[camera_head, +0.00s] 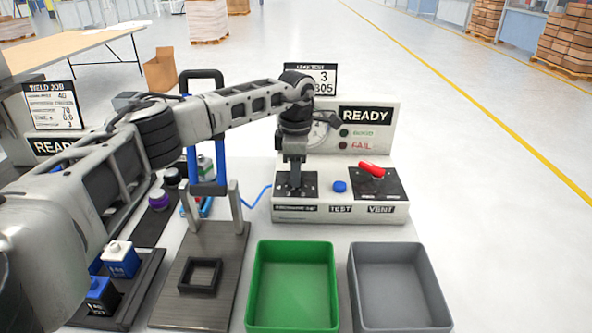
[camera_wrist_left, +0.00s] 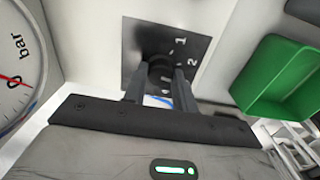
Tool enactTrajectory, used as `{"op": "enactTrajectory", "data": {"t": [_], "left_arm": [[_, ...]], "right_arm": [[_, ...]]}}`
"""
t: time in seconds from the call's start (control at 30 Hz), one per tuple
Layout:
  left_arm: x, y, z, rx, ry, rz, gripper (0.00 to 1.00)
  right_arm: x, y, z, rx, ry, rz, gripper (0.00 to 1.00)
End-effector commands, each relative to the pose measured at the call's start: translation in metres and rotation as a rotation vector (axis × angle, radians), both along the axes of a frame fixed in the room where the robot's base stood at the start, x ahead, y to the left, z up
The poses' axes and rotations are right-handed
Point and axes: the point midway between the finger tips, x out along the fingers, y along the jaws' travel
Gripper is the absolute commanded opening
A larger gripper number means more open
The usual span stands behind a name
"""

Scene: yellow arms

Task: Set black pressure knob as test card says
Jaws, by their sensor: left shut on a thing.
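My left gripper (camera_head: 295,178) reaches down from above onto the black dial plate (camera_head: 312,190) at the left of the tester's front panel. In the left wrist view its fingers are shut on the black pressure knob (camera_wrist_left: 160,70), which they mostly hide. The marks 1 and 2 show on the plate beside it; the knob's pointer cannot be made out. The test card (camera_head: 325,78) stands behind the tester, partly covered by my arm; a 3 and 305 are readable. The gauge (camera_wrist_left: 18,80), marked bar, has its red needle near 0. My right gripper is not in view.
The tester's panel also has a blue button (camera_head: 340,186) and a red vent lever (camera_head: 372,170). A READY display (camera_head: 366,115) stands behind. A green bin (camera_head: 292,285) and a grey bin (camera_head: 398,285) sit in front. A fixture with a blue-handled clamp (camera_head: 207,188) is at left.

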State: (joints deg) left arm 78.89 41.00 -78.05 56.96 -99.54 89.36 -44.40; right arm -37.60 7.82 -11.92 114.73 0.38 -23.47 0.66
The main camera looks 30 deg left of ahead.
Motion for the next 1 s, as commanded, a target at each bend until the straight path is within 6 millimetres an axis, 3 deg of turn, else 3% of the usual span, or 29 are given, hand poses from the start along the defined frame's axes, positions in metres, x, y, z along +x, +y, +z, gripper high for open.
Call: {"op": "enactTrajectory", "data": {"t": [0.4,0.93,0.97,1.0], "left_arm": [[0.0014,-0.0006,0.002,-0.003,-0.006,-0.183,0.05],[0.0015,-0.0008,0.0024,-0.004,-0.008,-0.206,0.05],[0.0016,-0.0007,0.0024,-0.004,-0.008,-0.206,0.3],[0.0015,-0.0008,0.0024,-0.003,-0.007,-0.206,0.41]], "right_arm": [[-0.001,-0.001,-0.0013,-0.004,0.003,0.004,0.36],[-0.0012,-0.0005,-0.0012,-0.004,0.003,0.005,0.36],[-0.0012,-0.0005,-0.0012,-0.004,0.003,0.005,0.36],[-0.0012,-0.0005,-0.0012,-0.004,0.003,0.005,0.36]]}}
